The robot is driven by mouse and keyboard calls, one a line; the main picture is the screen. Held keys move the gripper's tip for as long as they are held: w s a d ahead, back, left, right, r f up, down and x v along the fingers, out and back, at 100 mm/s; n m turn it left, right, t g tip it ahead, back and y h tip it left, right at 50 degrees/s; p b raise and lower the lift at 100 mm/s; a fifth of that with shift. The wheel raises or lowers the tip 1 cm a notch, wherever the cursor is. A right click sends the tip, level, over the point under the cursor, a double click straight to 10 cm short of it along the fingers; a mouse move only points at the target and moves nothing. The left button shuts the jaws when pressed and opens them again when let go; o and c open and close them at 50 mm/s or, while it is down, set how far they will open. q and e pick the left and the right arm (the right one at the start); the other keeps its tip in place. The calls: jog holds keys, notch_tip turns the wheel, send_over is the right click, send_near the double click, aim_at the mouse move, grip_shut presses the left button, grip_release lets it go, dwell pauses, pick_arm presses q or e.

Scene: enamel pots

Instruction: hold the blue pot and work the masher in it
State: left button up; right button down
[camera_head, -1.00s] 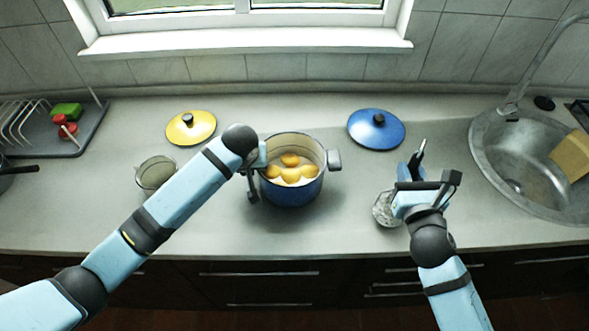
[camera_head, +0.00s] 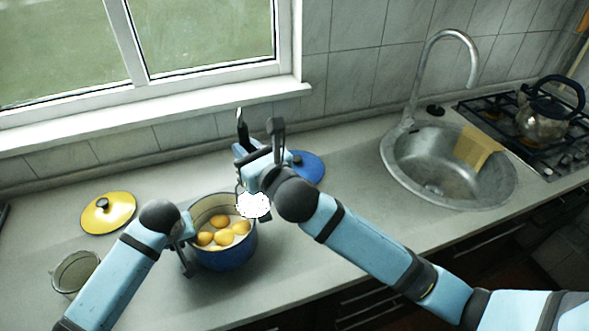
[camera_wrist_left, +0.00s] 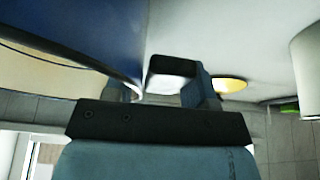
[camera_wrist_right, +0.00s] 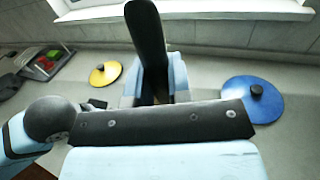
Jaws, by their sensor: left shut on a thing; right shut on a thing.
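The blue pot (camera_head: 226,257) stands on the counter with several yellow, potato-like pieces (camera_head: 220,237) inside. My left gripper (camera_head: 184,243) is shut on the pot's left handle. The left wrist view shows the pot's blue wall (camera_wrist_left: 90,28) close up. My right gripper (camera_head: 258,158) is shut on the masher and holds it beyond the pot's right side. The masher's pale perforated head (camera_head: 254,205) overlaps the pot's right rim in the head view; its exact height is unclear. In the right wrist view a dark upright part stands at my right gripper (camera_wrist_right: 155,85).
The blue lid (camera_head: 308,167) lies behind my right gripper, and the yellow lid (camera_head: 108,212) lies back left of the pot. A glass-like container (camera_head: 74,272) stands at the left. The sink (camera_head: 450,165) and a stove with a kettle (camera_head: 540,120) are right.

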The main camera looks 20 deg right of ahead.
jog(key=w+a+r+n+g+y, duration=0.2)
jog(key=a+r+y, duration=0.1)
jog(key=a, duration=0.6)
notch_tip(320, 180, down, 12)
jog(key=shift+s, duration=0.2)
jog(key=shift+r, duration=0.1)
jog(key=shift+d+r, duration=0.1)
jog(key=shift+r, duration=0.05)
dwell(0.5)
jog(key=shift+f, duration=2.75)
